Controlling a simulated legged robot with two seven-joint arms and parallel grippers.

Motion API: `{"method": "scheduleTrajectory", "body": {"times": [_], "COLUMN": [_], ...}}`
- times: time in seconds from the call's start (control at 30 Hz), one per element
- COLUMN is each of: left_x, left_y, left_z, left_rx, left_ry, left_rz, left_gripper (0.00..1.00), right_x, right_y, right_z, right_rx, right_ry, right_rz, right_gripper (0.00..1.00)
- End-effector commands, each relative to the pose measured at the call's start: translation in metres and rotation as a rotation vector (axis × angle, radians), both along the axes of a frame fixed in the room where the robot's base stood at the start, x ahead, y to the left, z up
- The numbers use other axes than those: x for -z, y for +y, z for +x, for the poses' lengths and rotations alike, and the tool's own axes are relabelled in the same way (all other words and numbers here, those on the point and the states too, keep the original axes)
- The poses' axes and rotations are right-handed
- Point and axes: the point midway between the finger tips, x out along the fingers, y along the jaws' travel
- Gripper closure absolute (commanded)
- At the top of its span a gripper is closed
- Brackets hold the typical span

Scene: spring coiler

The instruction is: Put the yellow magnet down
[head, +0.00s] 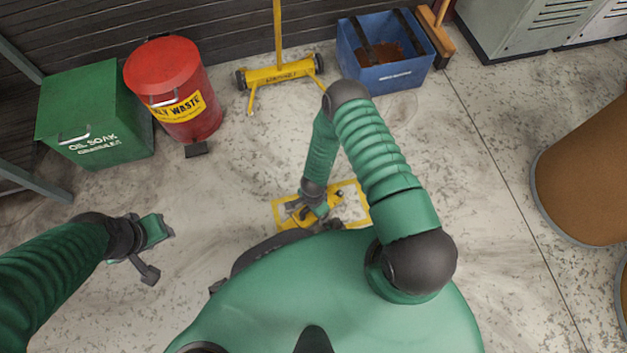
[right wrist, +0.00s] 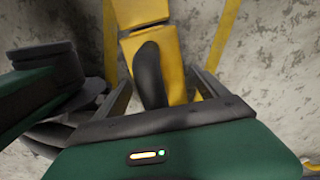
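A yellow magnet with a dark grip (right wrist: 149,72) shows in the right wrist view. It also shows in the head view (head: 302,218), low by the floor inside a yellow-outlined square (head: 352,187). My right gripper (head: 318,211) is at the magnet. In the right wrist view its two fingers (right wrist: 163,85) stand apart on either side of the grip, with a gap visible on the right. The gripper hides part of the magnet, and I cannot tell whether the magnet touches the floor. My left gripper (head: 163,251) is open and empty above the floor at the left.
A green box (head: 95,115), a red waste can (head: 172,88), a yellow wheeled sweeper (head: 281,74) and a blue bin (head: 388,72) stand along the back. A broom (head: 440,38) leans beside the bin. Brown drums (head: 590,175) stand at the right. Floor between is clear.

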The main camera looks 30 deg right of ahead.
Motion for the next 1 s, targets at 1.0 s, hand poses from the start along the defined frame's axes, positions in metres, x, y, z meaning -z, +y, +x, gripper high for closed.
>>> {"method": "scheduleTrajectory", "body": {"times": [1.0], "left_x": [-0.074], "left_y": [0.0], "left_z": [0.0], "left_rx": [0.0], "left_ry": [0.0], "left_rz": [0.0], "left_gripper": [0.64], "right_x": [-0.154], "right_y": [0.0], "right_z": [0.025], "right_rx": [-0.108], "right_ry": [-0.049], "right_rz": [0.013], "right_gripper": [0.17]}}
